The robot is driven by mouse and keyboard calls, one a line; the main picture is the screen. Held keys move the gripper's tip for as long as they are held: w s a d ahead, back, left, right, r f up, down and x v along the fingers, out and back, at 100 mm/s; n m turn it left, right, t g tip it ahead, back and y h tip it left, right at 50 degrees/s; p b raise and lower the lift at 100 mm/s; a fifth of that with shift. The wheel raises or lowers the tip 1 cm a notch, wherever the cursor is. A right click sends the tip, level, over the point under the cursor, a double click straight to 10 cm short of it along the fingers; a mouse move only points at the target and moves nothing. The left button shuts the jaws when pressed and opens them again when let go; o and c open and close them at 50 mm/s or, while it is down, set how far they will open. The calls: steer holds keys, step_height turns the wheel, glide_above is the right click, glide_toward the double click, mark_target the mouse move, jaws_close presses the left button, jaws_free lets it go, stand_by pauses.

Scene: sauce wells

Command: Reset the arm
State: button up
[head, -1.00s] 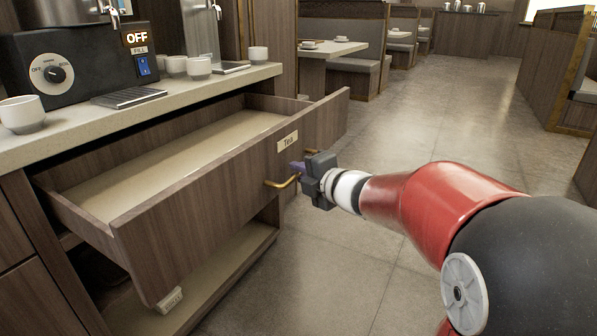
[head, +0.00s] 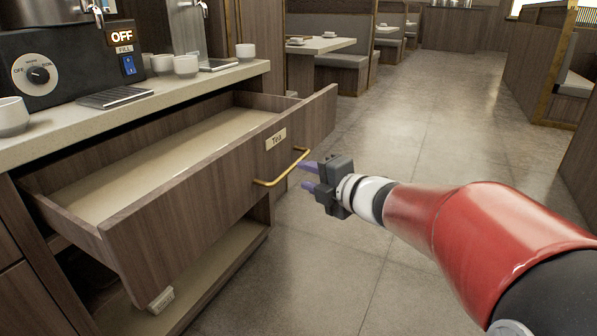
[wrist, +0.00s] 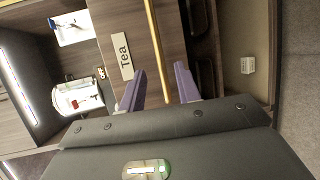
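My gripper (head: 308,177) is to the right of the open drawer, just off the right end of its brass handle (head: 282,168). Its two purple fingers are apart with nothing between them. In the wrist view the gripper (wrist: 160,82) shows spread fingers, with the brass handle (wrist: 154,45) ahead of them, running up the picture. The wooden drawer (head: 190,205) with a "Tea" label (head: 276,139) is pulled out and looks empty inside.
The counter (head: 110,123) above the drawer holds several white cups (head: 186,66) and a black machine (head: 65,70) marked OFF. A lower shelf (head: 215,265) sits below the drawer. Open floor (head: 400,130) lies to the right, with booths (head: 345,62) beyond.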

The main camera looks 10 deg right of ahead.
steer(key=shift+s+d, duration=0.15)
steer(key=shift+s, duration=0.15)
steer(key=shift+r, duration=0.1)
steer(key=s+d+r+m+h+p, duration=0.1)
steer(key=s+d+m+h, duration=0.3)
steer(key=m, duration=0.3)
steer(key=s+d+r+m+h, duration=0.1)
steer(key=s+d+m+h, duration=0.15)
steer(key=m+h, duration=0.35)
steer(key=s+a+f+m+g, duration=0.1)
steer(key=s+f+m+g, duration=0.1)
steer(key=s, duration=0.4)
steer(key=s+a+f+m+g+y, duration=0.1)
steer(key=s+a+f+m+g, duration=0.1)
steer(key=s+m, duration=0.4)
steer(key=s+a+f+m+g+y+p, duration=0.1)
steer(key=s+a+f+m+g, duration=0.1)
steer(key=s+f+m+g, duration=0.1)
steer(key=s+f+g, duration=0.1)
steer(key=s+f, duration=0.1)
steer(key=s, duration=0.1)
steer(key=shift+a+f+m, duration=0.2)
steer(key=shift+m, duration=0.2)
